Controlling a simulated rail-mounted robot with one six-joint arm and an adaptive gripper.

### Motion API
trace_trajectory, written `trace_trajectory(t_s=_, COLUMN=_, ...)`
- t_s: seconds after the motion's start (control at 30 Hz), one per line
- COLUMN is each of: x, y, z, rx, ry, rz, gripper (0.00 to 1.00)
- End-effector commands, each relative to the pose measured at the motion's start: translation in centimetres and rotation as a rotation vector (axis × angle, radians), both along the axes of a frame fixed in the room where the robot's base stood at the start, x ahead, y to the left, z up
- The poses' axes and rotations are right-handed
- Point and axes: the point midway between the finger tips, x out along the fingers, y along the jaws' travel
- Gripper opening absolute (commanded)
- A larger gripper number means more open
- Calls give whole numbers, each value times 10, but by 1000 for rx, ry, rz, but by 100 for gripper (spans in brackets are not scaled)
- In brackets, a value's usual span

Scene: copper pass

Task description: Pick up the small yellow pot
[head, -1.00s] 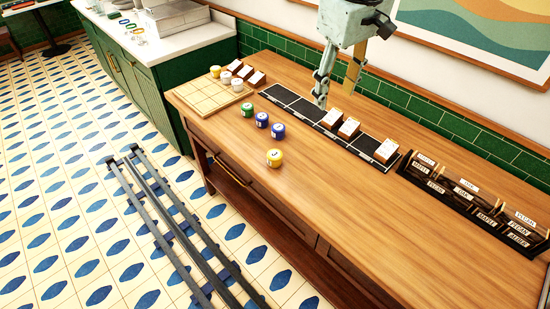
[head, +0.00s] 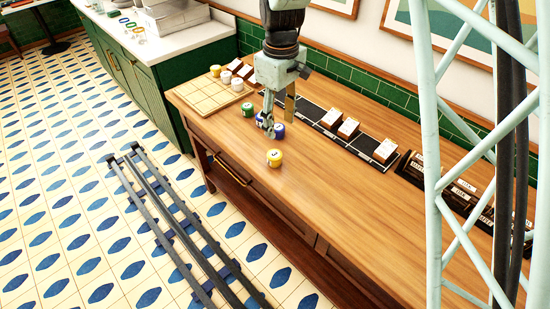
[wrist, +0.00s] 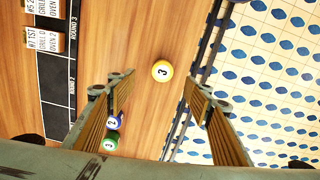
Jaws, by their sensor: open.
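My gripper (head: 267,126) is open and empty, pointing down above the counter, just behind and left of the yellow pot in the head view. In that view it partly hides one of two blue pots (head: 279,131). A green pot (head: 247,109) stands farther left.
A wooden board (head: 212,90) with several pots, one of them yellow, lies at the counter's far left. A black strip with ticket blocks (head: 347,129) runs along the back. The counter is clear right of the yellow pot.

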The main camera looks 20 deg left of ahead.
Motion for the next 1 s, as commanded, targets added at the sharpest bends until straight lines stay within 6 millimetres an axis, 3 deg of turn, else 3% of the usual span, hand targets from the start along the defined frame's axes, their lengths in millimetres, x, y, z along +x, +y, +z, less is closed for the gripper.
trace_trajectory(t_s=0.2, x=-1, y=13, z=-17, rx=-7, ry=13, rz=25, gripper=47)
trace_trajectory(t_s=0.77, x=-2, y=14, z=-23, rx=-8, ry=15, rz=28, gripper=47)
trace_trajectory(t_s=1.0, x=-2, y=14, z=-45, rx=-9, ry=16, rz=27, gripper=47)
